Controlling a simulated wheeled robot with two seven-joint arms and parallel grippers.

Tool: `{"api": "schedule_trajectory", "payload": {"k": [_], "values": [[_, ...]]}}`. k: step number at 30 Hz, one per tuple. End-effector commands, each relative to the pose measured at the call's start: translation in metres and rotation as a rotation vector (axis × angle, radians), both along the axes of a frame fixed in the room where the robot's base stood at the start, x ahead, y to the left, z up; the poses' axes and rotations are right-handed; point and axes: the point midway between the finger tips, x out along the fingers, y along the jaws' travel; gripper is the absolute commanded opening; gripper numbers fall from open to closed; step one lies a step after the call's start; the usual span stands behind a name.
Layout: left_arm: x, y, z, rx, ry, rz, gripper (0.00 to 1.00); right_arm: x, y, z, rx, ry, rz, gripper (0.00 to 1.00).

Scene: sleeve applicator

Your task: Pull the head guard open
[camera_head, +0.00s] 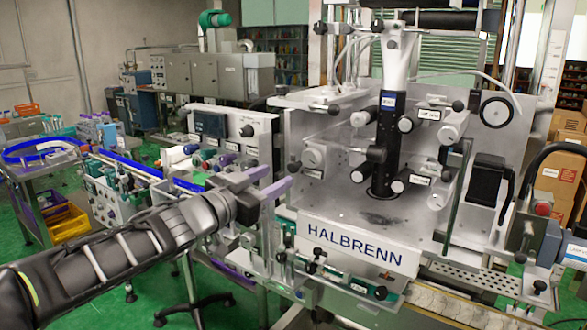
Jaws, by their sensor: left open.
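The sleeve applicator (358,245) stands right of centre, with a HALBRENN plate on its front. Its head guard (455,195) looks like a clear panel in front of the working head; its greenish right edge shows, and I cannot tell exactly how far it reaches or whether it stands ajar. A dark upright column (386,140) shows behind it. My left gripper (279,177) comes in from the left, with its two purple fingers apart and nothing seen between them. It is at the machine's left side, near the guard's left end; contact cannot be told. My right gripper is out of view.
A conveyor with blue rails (135,165) runs in from the left behind my left arm. A control box (220,130) stands behind my gripper. A box with a red button (543,209) is at the right.

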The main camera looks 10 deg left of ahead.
Motion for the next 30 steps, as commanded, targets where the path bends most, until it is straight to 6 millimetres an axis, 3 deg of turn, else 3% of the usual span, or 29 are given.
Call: {"api": "schedule_trajectory", "payload": {"k": [18,27,30], "values": [[0.068,-0.027,0.0,-0.001,0.001,0.0,0.45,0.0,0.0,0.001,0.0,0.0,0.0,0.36],[0.071,-0.028,-0.001,-0.001,0.001,0.0,0.45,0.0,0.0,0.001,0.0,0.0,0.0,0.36],[0.071,-0.028,-0.001,0.0,0.001,0.0,0.38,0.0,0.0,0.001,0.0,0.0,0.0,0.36]]}}
